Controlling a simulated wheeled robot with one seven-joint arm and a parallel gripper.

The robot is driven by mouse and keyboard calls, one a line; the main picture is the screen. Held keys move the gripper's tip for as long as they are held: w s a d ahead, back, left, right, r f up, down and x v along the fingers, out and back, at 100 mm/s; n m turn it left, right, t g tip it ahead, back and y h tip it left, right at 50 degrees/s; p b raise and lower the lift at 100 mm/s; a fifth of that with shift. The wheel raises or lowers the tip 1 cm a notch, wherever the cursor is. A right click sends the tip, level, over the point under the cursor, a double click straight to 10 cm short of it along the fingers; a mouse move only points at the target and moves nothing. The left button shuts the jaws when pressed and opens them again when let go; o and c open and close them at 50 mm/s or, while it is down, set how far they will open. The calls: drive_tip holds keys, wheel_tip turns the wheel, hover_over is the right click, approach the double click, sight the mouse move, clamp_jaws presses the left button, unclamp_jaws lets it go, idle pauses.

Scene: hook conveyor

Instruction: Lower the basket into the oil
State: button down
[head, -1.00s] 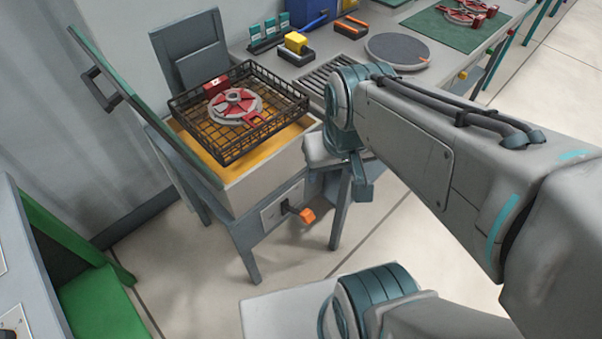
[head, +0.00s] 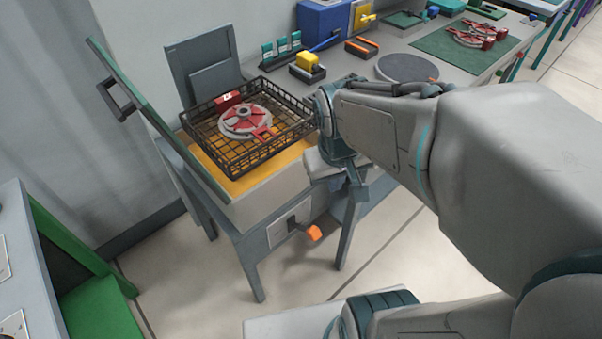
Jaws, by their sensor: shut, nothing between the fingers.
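The black wire basket (head: 214,163) sits raised at the top of the oil tank (head: 258,200), with orange-yellow oil (head: 232,187) showing below its mesh and in front of it. A round grey and red part (head: 246,121) lies in the basket. A lever with an orange handle (head: 314,232) sticks out from a plate on the tank's front. My gripper (head: 350,188) is beside the tank's right front corner, above and to the right of the lever, apart from its handle. It is shut and empty; my wrist partly hides it.
A green-edged lid (head: 160,120) with a dark handle stands tilted open at the tank's left. A grey bench (head: 445,75) with a round plate (head: 407,68) and small tools extends behind right. A green-sided station (head: 95,290) is at lower left.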

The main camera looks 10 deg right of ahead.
drive_tip(key=w+f+n+g+b, duration=0.1)
drive_tip(key=w+f+n, duration=0.1)
drive_tip(key=w+f, duration=0.45)
drive_tip(key=n+y+b, duration=0.1)
drive_tip(key=n+b, duration=0.1)
drive_tip(key=n, duration=0.1)
hover_over(311, 228)
drive_tip(key=w+a, duration=0.1)
drive_tip(key=w, duration=0.1)
wheel_tip(311, 228, down, 10)
drive_tip(key=shift+s+g, duration=0.2)
drive_tip(key=shift+g, duration=0.2)
drive_tip(key=shift+f, duration=0.1)
wheel_tip(311, 228, down, 11)
drive_tip(key=shift+a+r+b, duration=0.1)
drive_tip(key=shift+r+b, duration=0.1)
drive_tip(key=shift+b, duration=0.9)
drive_tip(key=shift+s+d+f, duration=0.4)
drive_tip(key=shift+s+f, duration=0.2)
drive_tip(key=shift+f, duration=0.2)
drive_tip(key=shift+s+d+f, duration=0.15)
drive_tip(key=shift+s+f, duration=0.1)
drive_tip(key=shift+f, duration=0.15)
drive_tip(key=shift+f+b, duration=0.15)
drive_tip(key=shift+b, duration=0.15)
